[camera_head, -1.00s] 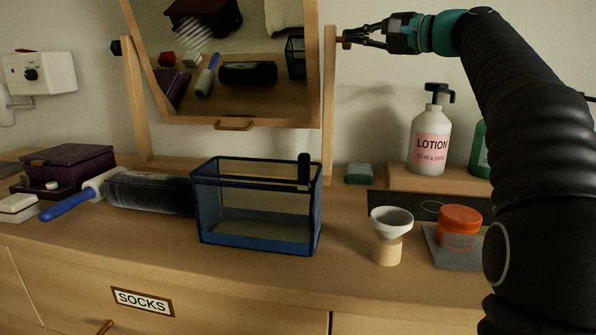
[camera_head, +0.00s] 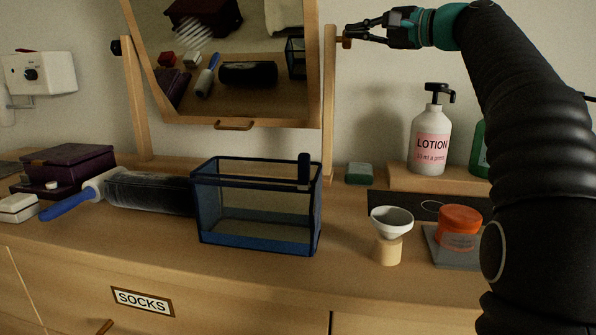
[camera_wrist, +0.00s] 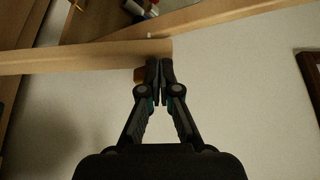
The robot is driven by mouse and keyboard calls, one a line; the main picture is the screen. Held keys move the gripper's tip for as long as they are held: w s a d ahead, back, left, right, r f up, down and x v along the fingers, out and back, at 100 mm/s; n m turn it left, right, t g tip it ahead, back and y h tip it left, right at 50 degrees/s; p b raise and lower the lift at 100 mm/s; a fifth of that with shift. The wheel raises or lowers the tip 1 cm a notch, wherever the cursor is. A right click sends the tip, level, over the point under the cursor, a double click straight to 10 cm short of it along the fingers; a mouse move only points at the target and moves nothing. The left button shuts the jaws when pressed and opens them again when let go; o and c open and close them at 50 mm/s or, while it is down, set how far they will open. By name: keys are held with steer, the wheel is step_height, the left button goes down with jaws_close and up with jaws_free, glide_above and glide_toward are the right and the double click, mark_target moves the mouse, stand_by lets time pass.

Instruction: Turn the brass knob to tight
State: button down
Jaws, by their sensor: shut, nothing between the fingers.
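The mirror (camera_head: 230,60) stands tilted between two wooden posts. A small brass-brown knob (camera_head: 347,40) sticks out from the outer side of its right post (camera_head: 329,110). My gripper (camera_head: 352,34) reaches in from the right, with its fingertips at the knob. In the wrist view my gripper (camera_wrist: 159,66) has its fingertips together, just below the wooden post (camera_wrist: 90,55). The knob (camera_wrist: 139,75) shows there as a brown patch close to the left of the fingers, partly hidden. Nothing is held. I cannot tell whether the fingers touch the knob, and no tightness mark is legible.
A blue-framed clear bin (camera_head: 258,240) stands before the mirror. A lotion bottle (camera_head: 430,140) is on a wooden riser (camera_head: 400,178) below my arm. An orange-lidded jar (camera_head: 460,225) and a white funnel-shaped cup (camera_head: 391,221) stand at the front right. Open wall surrounds the knob.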

steer(key=shift+s+r, duration=0.1)
steer(key=shift+s, duration=0.15)
steer(key=shift+s+d, duration=0.2)
steer(key=shift+d, duration=0.75)
steer(key=shift+s+d, duration=0.2)
steer(key=shift+d, duration=0.8)
steer(key=shift+s+d, duration=0.2)
steer(key=shift+d, duration=0.75)
